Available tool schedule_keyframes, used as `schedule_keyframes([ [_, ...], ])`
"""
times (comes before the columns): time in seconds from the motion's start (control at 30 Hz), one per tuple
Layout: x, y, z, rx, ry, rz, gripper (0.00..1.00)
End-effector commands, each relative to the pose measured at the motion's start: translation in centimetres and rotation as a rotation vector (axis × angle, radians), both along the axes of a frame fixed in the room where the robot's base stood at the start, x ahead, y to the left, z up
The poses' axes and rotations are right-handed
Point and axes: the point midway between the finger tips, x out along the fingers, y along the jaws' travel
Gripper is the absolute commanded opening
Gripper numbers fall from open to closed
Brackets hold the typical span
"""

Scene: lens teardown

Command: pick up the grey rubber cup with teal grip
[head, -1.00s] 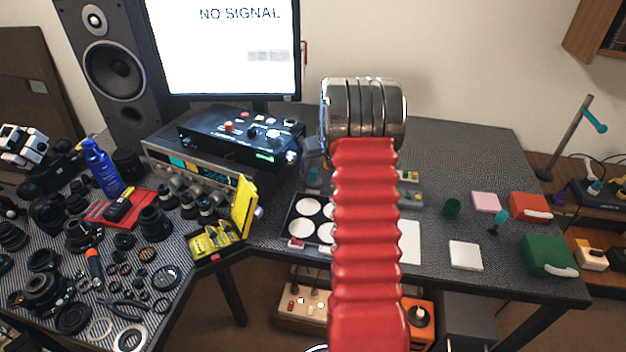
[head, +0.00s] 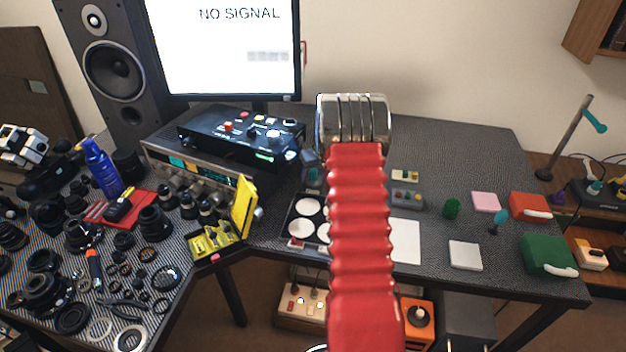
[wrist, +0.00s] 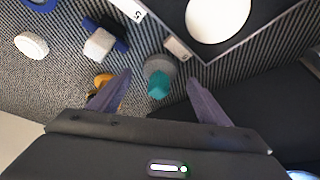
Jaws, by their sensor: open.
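The grey rubber cup (wrist: 160,66) with its teal grip (wrist: 158,84) stands on the striped mat in the wrist view, near the corner of a dark tray. My gripper (wrist: 158,77) is open, with one dark finger to the left and one to the right of the cup in the picture. I see no finger touching it, and how high the fingers are above the mat is hard to tell. In the head view a small teal spot (head: 313,174) left of my red arm may be the same grip; my gripper is hidden there.
The dark tray with white discs (wrist: 218,15) lies beside the cup. A small labelled block (wrist: 178,47), a white block on a blue piece (wrist: 100,43), an orange item (wrist: 103,80) and a cream disc (wrist: 31,45) are close by. A black instrument (head: 240,135) stands left of my arm.

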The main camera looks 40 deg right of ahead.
Motion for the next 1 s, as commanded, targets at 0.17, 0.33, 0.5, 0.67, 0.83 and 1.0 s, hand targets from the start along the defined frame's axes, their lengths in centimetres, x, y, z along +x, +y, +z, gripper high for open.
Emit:
schedule_keyframes([
  [0.17,0.9,-0.2,-2.1,0.001,0.001,0.0,0.71],
  [0.33,1.3,-0.4,-3.2,0.0,0.001,0.0,0.71],
  [0.5,1.4,-0.4,-3.3,0.0,0.0,0.0,0.71],
  [0.67,1.4,-0.4,-3.3,0.0,0.0,0.0,0.71],
  [0.83,1.4,-0.4,-3.3,0.0,0.0,0.0,0.71],
  [1.0,1.4,-0.4,-3.3,0.0,0.0,0.0,0.64],
])
